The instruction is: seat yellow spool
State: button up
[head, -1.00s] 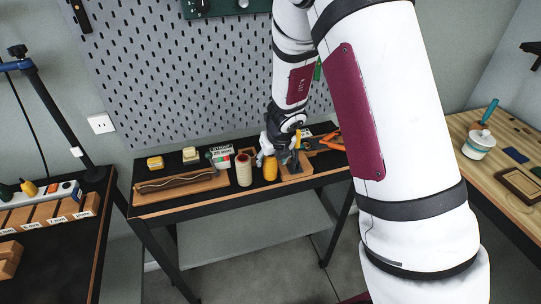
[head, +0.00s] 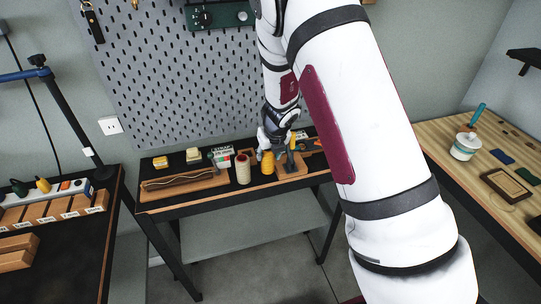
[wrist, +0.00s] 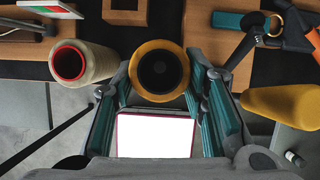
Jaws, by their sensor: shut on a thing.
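The yellow spool (head: 267,163) is right of the cream spool (head: 242,169) near the front of the black-topped bench. In the wrist view the yellow spool (wrist: 160,52) is seen end-on, with a dark core, between my fingertips. My gripper (wrist: 160,80) is shut on it, one teal-padded finger on each side. In the head view my gripper (head: 270,143) reaches down behind the spool. I cannot tell whether the spool touches the bench. The cream spool (wrist: 96,62), with a red-lined hole, stands left of my fingers, apart from the yellow one.
A wooden block (head: 291,168) is just right of the spool. A tool with a yellow handle (wrist: 285,103) lies close to my right finger. A long wooden tray (head: 180,183) and small boxes are at the left. A pegboard (head: 170,70) stands behind the bench.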

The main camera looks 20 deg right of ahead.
jog(key=shift+r+p, duration=0.75)
jog(key=shift+r, duration=4.6)
